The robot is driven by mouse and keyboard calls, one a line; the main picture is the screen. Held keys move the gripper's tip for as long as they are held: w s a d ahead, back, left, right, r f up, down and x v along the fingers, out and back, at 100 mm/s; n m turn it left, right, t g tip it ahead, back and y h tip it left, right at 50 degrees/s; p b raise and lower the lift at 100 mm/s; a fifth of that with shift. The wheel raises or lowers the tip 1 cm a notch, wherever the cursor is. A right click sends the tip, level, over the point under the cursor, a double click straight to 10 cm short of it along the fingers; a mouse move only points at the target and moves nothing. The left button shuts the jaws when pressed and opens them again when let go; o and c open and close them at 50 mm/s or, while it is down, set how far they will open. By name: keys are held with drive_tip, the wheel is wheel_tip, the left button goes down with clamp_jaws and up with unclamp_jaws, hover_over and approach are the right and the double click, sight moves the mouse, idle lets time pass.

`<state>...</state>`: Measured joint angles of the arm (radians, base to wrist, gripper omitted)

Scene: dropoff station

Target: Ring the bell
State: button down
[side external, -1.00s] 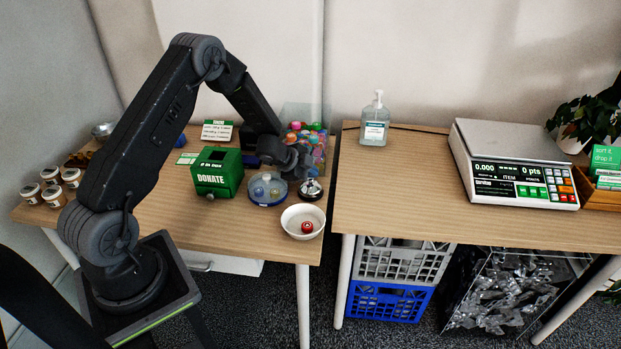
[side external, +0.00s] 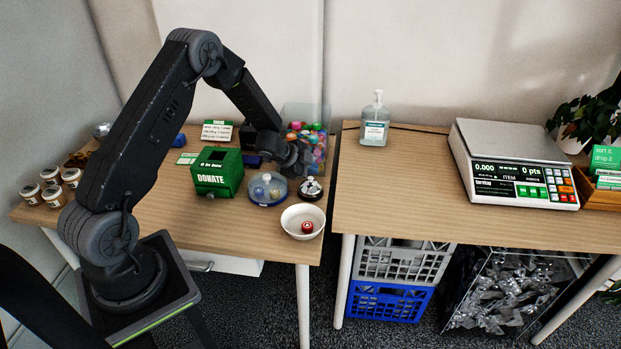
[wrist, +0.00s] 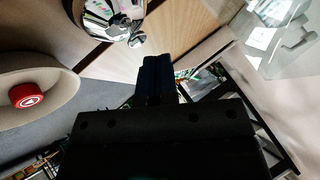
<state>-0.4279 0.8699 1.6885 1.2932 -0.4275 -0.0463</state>
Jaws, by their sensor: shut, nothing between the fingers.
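The bell (side external: 311,189) is a small silver dome on a dark base, standing on the left table near its right edge. My gripper (side external: 304,168) is just above and behind it in the side view, with a small gap showing between them. In the wrist view the shiny bell (wrist: 110,18) is at the top, beyond and left of my dark fingertips (wrist: 156,62). The fingers are together with nothing between them. The exact height of the fingertips over the bell is hard to tell.
A white bowl (side external: 290,222) with a red-topped item (side external: 306,227) stands in front of the bell. A round blue-rimmed container (side external: 267,202) and a green donate box (side external: 226,187) are to the left. A clear bin of colourful items (side external: 318,145) is behind. A gap separates the tables.

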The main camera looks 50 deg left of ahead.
sight(311, 179)
drive_tip(key=shift+r, duration=0.1)
drive_tip(key=shift+r, duration=2.5)
drive_tip(key=shift+d+r, duration=0.1)
drive_tip(key=shift+r, duration=0.25)
drive_tip(key=s+d+r+n+y, duration=0.3)
drive_tip(key=s+r, duration=0.1)
drive_tip(key=r, duration=0.5)
drive_tip(key=s+d+r+n+y, duration=0.2)
drive_tip(key=s+r+n, duration=0.1)
drive_tip(key=r, duration=0.6)
drive_tip(key=s+d+r+n+g+h, duration=0.1)
drive_tip(key=s+d+r+n, duration=0.1)
drive_tip(key=s+d, duration=0.5)
drive_tip(key=s+d+r+n+g+h, duration=0.2)
drive_tip(key=s+d, duration=0.5)
drive_tip(key=s, duration=1)
drive_tip(key=shift+r+n+h, duration=0.25)
drive_tip(key=shift+n+h, duration=0.05)
drive_tip(key=shift+n, duration=0.1)
